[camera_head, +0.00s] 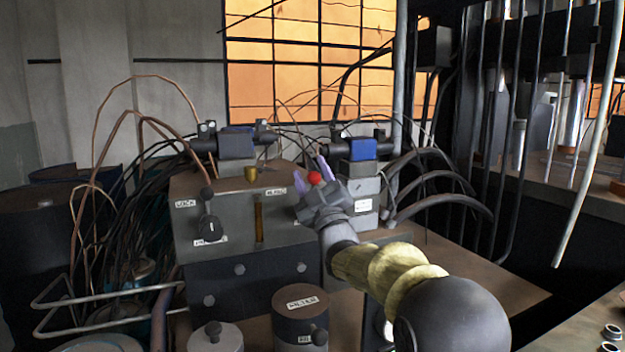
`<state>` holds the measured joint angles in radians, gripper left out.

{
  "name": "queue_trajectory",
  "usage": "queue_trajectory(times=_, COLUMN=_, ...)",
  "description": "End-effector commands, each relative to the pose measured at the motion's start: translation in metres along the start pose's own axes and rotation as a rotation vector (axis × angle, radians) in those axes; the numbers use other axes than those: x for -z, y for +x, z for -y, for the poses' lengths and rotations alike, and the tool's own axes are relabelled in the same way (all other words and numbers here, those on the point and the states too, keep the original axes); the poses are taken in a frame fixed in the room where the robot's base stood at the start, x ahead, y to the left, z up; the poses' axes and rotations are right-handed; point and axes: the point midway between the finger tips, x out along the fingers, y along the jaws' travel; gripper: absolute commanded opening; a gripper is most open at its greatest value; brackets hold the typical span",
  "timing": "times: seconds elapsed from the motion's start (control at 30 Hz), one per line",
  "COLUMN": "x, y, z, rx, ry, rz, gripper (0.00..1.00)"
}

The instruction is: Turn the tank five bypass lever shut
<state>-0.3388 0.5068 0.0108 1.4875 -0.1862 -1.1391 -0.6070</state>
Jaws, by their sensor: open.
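My gripper (312,173) is open, with two pale purple fingers pointing away from me at the right end of a grey metal box (222,236). A red ball (315,178) shows at the gripper, between the fingers and its body; I cannot tell whether it is a lever's knob or touches the gripper. No tank five marking is legible, so I cannot tell which lever is the bypass lever.
Two valve blocks with blue parts (364,149) stand behind the box, with black hoses (440,190) curving off the right one. A brown-topped canister (301,302) and a pale canister (215,337) stand in front. Bent pipe rails (100,300) are at left. Bare brown surface (480,278) lies right of my arm.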

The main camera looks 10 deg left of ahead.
Motion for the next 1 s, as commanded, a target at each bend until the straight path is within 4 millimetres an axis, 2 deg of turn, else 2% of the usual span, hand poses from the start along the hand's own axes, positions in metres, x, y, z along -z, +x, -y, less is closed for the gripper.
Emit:
queue_trajectory(times=0.3, x=0.036, y=0.041, z=-0.029, rx=0.004, ry=0.007, rz=-0.008, gripper=0.48)
queue_trajectory(times=0.43, x=0.045, y=0.054, z=-0.039, rx=0.005, ry=0.006, rz=-0.007, gripper=0.48)
queue_trajectory(times=0.83, x=0.047, y=0.059, z=-0.046, rx=0.005, ry=0.004, rz=-0.001, gripper=0.48)
queue_trajectory(times=1.0, x=0.047, y=0.059, z=-0.046, rx=0.006, ry=0.005, rz=0.000, gripper=0.15)
